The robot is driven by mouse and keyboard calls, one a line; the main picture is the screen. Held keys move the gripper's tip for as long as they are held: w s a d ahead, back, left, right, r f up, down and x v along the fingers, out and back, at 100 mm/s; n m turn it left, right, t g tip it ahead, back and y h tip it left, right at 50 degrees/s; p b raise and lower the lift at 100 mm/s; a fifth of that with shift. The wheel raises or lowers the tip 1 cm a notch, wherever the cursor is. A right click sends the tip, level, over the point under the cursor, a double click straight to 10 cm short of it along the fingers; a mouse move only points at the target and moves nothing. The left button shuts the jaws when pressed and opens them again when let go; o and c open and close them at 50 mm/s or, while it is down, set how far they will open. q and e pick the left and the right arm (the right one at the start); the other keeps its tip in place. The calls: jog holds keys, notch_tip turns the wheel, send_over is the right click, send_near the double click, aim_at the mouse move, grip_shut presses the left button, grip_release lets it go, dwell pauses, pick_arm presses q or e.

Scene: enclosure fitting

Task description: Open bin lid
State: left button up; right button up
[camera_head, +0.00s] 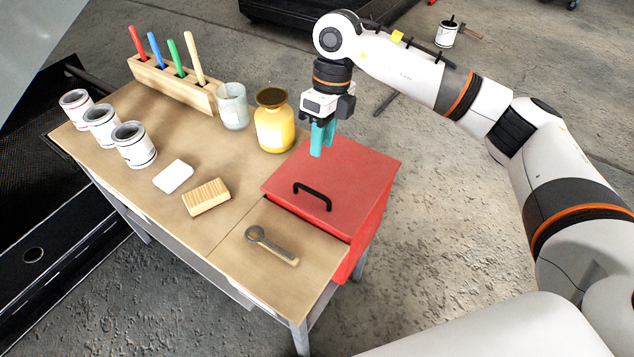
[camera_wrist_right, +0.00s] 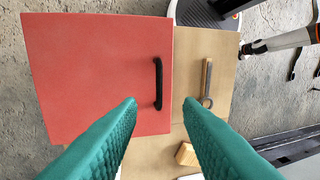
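The red bin (camera_head: 375,218) stands at the table's right end with its red lid (camera_head: 345,170) shut. A black handle (camera_head: 312,196) is fixed near the lid's front edge; it also shows in the right wrist view (camera_wrist_right: 158,84). My right gripper (camera_head: 320,148) is above the back part of the lid, apart from the handle, with teal fingers pointing down. In the right wrist view the two fingers (camera_wrist_right: 160,103) are apart with nothing between them, so it is open.
A wrench (camera_head: 272,246) lies in front of the bin. A yellow jar (camera_head: 274,122) and a glass jar (camera_head: 232,106) stand left of the lid.

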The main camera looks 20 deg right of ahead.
aim_at(316, 192)
jog(key=x, duration=1.2)
jog(key=shift+d+p, duration=0.2)
jog(key=shift+p, duration=0.1)
grip_shut()
